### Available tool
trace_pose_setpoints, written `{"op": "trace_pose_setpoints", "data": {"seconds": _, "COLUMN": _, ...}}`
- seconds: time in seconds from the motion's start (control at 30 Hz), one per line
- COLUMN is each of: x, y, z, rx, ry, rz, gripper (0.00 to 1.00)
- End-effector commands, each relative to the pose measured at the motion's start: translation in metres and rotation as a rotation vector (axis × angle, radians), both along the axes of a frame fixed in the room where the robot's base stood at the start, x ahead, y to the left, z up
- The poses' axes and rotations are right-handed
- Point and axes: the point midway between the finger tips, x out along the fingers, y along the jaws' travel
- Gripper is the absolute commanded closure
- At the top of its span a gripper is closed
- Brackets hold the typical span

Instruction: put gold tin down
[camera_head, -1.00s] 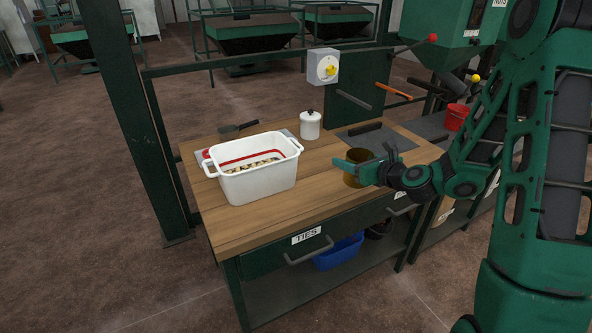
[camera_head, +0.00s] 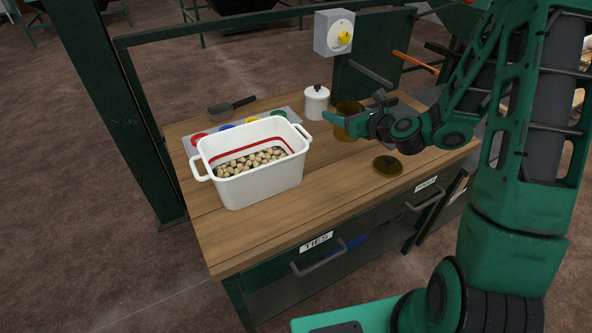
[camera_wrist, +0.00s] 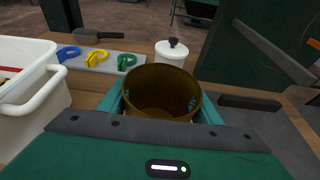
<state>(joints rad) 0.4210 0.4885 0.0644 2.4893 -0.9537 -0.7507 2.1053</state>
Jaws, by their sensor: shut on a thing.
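The gold tin (camera_head: 348,108) is upright at the back right of the workbench, in my gripper (camera_head: 345,124). The wrist view also shows the tin (camera_wrist: 161,88), open at the top and empty as far as I can see. The teal fingers of my gripper (camera_wrist: 165,108) are shut on it from both sides. Its base is hidden in the wrist view, and I cannot tell whether it touches the bench.
A white tub (camera_head: 255,185) of pale round pieces stands left on the wooden bench (camera_head: 290,222). A lidded white jar (camera_head: 315,104) stands close behind the tin. Coloured rings lie on a grey board (camera_wrist: 130,63). A scoop (camera_head: 230,107) lies behind them. The bench front is clear.

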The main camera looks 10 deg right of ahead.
Motion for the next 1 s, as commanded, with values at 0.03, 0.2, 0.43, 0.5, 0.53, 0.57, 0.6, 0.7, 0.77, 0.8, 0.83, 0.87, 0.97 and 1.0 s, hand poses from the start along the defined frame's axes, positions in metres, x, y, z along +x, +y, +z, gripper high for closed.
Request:
{"op": "trace_pose_setpoints", "data": {"seconds": 0.03, "x": 0.0, "y": -0.005, "z": 0.0, "rx": 0.0, "ry": 0.0, "rz": -0.007, "gripper": 0.79}}
{"op": "trace_pose_setpoints", "data": {"seconds": 0.2, "x": 0.0, "y": -0.014, "z": 0.0, "rx": 0.001, "ry": -0.001, "rz": -0.012, "gripper": 0.79}}
{"op": "trace_pose_setpoints", "data": {"seconds": 0.43, "x": 0.01, "y": 0.008, "z": 0.007, "rx": -0.001, "ry": -0.004, "rz": 0.16, "gripper": 0.79}}
{"op": "trace_pose_setpoints", "data": {"seconds": 0.5, "x": 0.011, "y": 0.021, "z": 0.012, "rx": 0.0, "ry": -0.004, "rz": 0.256, "gripper": 0.79}}
{"op": "trace_pose_setpoints", "data": {"seconds": 0.53, "x": 0.011, "y": 0.025, "z": 0.015, "rx": -0.002, "ry": -0.005, "rz": 0.298, "gripper": 0.79}}
{"op": "trace_pose_setpoints", "data": {"seconds": 0.57, "x": 0.01, "y": 0.03, "z": 0.017, "rx": -0.001, "ry": -0.004, "rz": 0.34, "gripper": 0.79}}
{"op": "trace_pose_setpoints", "data": {"seconds": 0.6, "x": 0.008, "y": 0.036, "z": 0.02, "rx": -0.001, "ry": -0.003, "rz": 0.396, "gripper": 0.79}}
{"op": "trace_pose_setpoints", "data": {"seconds": 0.7, "x": 0.002, "y": 0.047, "z": 0.029, "rx": -0.002, "ry": -0.003, "rz": 0.524, "gripper": 0.79}}
{"op": "trace_pose_setpoints", "data": {"seconds": 0.77, "x": -0.002, "y": 0.051, "z": 0.033, "rx": -0.002, "ry": -0.003, "rz": 0.592, "gripper": 0.79}}
{"op": "trace_pose_setpoints", "data": {"seconds": 0.8, "x": -0.006, "y": 0.053, "z": 0.035, "rx": -0.002, "ry": -0.003, "rz": 0.632, "gripper": 0.79}}
{"op": "trace_pose_setpoints", "data": {"seconds": 0.83, "x": -0.008, "y": 0.055, "z": 0.037, "rx": -0.002, "ry": -0.003, "rz": 0.659, "gripper": 0.79}}
{"op": "trace_pose_setpoints", "data": {"seconds": 0.87, "x": -0.01, "y": 0.056, "z": 0.038, "rx": -0.002, "ry": -0.002, "rz": 0.683, "gripper": 0.79}}
{"op": "trace_pose_setpoints", "data": {"seconds": 0.97, "x": -0.016, "y": 0.058, "z": 0.041, "rx": -0.001, "ry": -0.001, "rz": 0.741, "gripper": 0.79}}
{"op": "trace_pose_setpoints", "data": {"seconds": 1.0, "x": -0.018, "y": 0.058, "z": 0.041, "rx": 0.0, "ry": -0.001, "rz": 0.756, "gripper": 0.79}}
